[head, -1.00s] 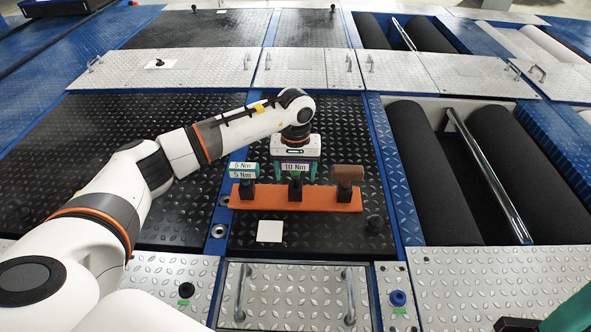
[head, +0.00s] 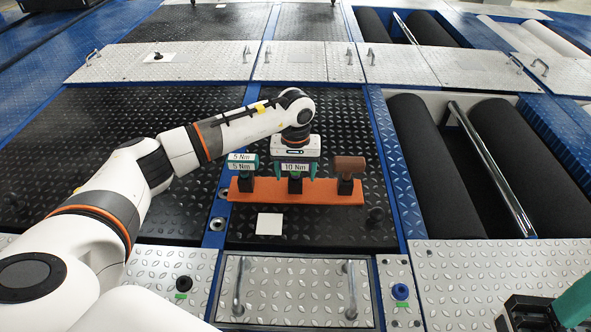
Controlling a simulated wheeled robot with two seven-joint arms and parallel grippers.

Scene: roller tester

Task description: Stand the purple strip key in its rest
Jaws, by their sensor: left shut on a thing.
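An orange rest (head: 262,194) lies on the black tread plate, with dark holders along it. My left gripper (head: 295,172) is shut on the key labelled 10 Nm (head: 293,167), at the middle holder. The key's strip looks green here, and no purple shows. The key's lower end is hard to make out against the holder, so I cannot tell if it is seated. A dark teal key labelled 5 Nm (head: 242,162) stands at the left holder and a brown-headed key (head: 349,163) at the right one. Part of my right gripper (head: 558,309) shows at the bottom right corner; its jaws are unclear.
A white card (head: 270,223) lies in front of the rest, with a dark knob (head: 376,214) to its right. A silver hatch with two handles (head: 293,290) is nearer. Black rollers (head: 435,165) sit in a pit at the right. Tread plate left of the rest is bare.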

